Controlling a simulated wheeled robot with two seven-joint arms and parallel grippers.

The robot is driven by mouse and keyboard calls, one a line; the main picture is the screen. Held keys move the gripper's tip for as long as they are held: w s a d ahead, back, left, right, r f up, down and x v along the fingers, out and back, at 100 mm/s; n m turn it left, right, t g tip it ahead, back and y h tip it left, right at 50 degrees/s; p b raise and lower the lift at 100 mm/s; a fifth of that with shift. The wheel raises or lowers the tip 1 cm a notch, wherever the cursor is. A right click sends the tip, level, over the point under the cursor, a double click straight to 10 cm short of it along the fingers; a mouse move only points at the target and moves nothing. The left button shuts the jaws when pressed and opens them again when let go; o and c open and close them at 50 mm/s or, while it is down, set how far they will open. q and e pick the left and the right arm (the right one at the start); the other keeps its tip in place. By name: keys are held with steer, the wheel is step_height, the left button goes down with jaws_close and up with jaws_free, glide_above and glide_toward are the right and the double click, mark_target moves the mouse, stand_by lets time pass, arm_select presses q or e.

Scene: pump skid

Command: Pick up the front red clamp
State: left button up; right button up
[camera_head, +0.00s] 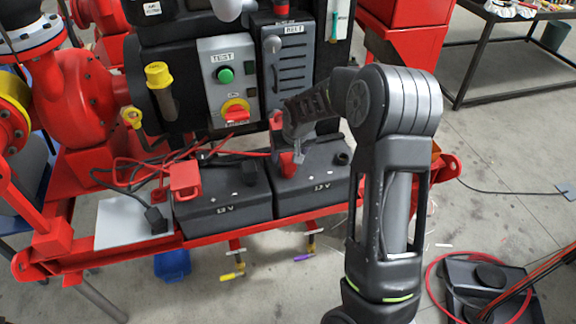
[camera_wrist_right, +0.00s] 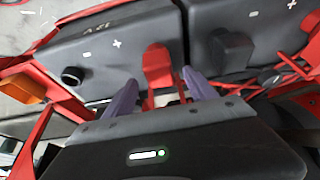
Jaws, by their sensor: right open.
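A red clamp (camera_head: 287,165) stands on the right-hand black battery (camera_head: 318,188), near its left edge. It also shows in the right wrist view as a red clamp (camera_wrist_right: 158,66) with red arms reaching back towards the gripper. My right gripper (camera_head: 297,148) is at this clamp, pointing down, and its wrist partly hides it. In the right wrist view the fingers of my right gripper (camera_wrist_right: 161,88) are apart, one on each side of the clamp; I cannot tell whether they touch it. A second red clamp (camera_head: 186,180) sits on the left-hand battery (camera_head: 228,203). My left gripper is not in view.
Red and black cables (camera_head: 135,172) lie tangled behind and left of the batteries. A black clamp (camera_head: 156,219) lies by a white plate (camera_head: 115,228). A control box (camera_head: 228,80) stands behind. The red skid rail (camera_head: 330,209) runs along the front, with open floor beyond.

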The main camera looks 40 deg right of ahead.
mark_target(288, 158)
steer(key=shift+x, duration=1.55)
jaws_close()
